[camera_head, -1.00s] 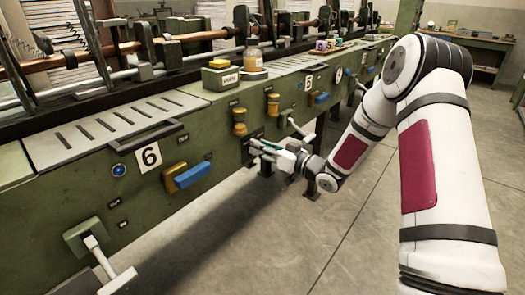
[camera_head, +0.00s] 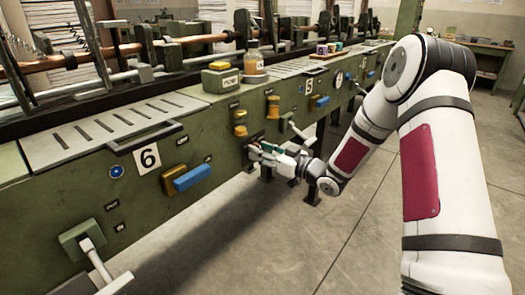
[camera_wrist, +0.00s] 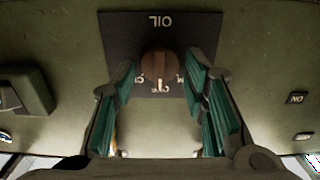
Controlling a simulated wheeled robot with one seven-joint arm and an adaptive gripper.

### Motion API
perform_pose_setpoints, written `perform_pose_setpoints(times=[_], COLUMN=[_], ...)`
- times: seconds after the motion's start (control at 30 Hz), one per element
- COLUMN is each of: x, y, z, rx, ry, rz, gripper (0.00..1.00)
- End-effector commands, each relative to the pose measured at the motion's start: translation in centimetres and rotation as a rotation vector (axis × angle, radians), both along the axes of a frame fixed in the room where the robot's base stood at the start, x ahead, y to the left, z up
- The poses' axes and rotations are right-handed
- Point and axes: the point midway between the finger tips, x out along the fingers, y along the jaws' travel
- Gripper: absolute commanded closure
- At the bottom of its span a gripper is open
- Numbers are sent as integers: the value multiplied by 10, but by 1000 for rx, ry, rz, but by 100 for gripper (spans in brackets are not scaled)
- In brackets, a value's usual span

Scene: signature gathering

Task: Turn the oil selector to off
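The oil selector (camera_wrist: 158,66) is a round brown knob with a white pointer mark, on a dark plate (camera_wrist: 122,40) lettered OIL, upside down in the wrist view. The mark points to the picture's bottom, towards small lettering too small to read surely. My gripper (camera_wrist: 161,75) is open, with one teal-padded finger on each side of the knob. Gaps show between pads and knob in the picture; I cannot tell the depth left. In the head view my gripper (camera_head: 264,152) is at the machine's green front panel, and the selector is hidden there.
The green panel also carries yellow knobs (camera_head: 240,123), a blue handle (camera_head: 192,177), and a white lever (camera_head: 97,261). A jar (camera_head: 253,60) and a yellow-topped box (camera_head: 220,76) stand on the machine's top. The floor (camera_head: 300,240) in front is clear.

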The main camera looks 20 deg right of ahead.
Motion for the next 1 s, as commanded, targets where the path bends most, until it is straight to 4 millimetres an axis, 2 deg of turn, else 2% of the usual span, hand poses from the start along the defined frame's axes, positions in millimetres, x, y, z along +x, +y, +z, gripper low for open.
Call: perform_pose_setpoints(times=[0.33,0.47,0.8,1.0], x=[-1,-9,-62,-87], y=[-1,-7,-46,-64], z=[1,1,1,0], rx=[1,0,1,1], ry=[-2,-1,0,-1], rz=[0,0,-2,-2], gripper=[50,50,50,50])
